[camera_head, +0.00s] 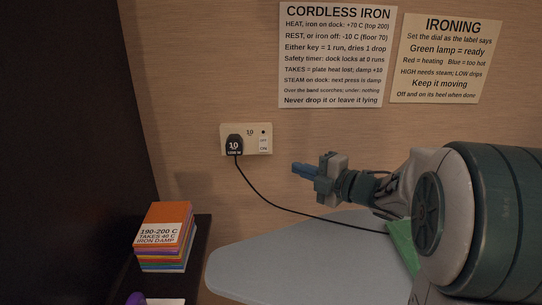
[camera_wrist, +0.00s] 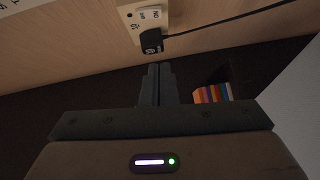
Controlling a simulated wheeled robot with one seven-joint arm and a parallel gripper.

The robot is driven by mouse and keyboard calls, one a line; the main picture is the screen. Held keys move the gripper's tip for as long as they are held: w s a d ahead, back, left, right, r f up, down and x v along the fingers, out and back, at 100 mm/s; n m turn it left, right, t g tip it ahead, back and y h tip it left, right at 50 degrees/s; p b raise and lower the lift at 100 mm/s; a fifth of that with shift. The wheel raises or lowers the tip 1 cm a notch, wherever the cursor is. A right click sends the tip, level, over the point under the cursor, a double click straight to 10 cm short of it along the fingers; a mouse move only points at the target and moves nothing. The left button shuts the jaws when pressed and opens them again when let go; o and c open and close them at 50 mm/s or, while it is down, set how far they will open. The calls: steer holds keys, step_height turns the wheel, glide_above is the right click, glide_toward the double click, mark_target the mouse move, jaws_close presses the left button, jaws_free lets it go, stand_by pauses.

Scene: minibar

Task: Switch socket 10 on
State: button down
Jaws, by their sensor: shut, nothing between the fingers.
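Socket 10 (camera_head: 258,130) is a cream plate on the wood-grain wall, with a black plug (camera_head: 234,145) marked 10 in its left half. Its small white rocker switch (camera_head: 263,144) is on the right half, under a dark dot. I cannot tell which way the rocker is pressed.
A black cord (camera_head: 280,207) runs from the plug to the right, behind my arm. A grey-blue ironing board (camera_head: 260,265) lies below. A labelled stack of coloured cloths (camera_head: 165,238) sits on a dark shelf at left. Two paper notices (camera_head: 337,55) hang above. A green cloth (camera_head: 401,240) is partly hidden.

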steer(key=p, duration=0.2)
glide_toward(259, 150)
steer(key=w+a, duration=0.2)
steer(key=a, duration=0.2)
steer(key=shift+w+f, duration=0.25)
steer(key=shift+w, duration=0.7)
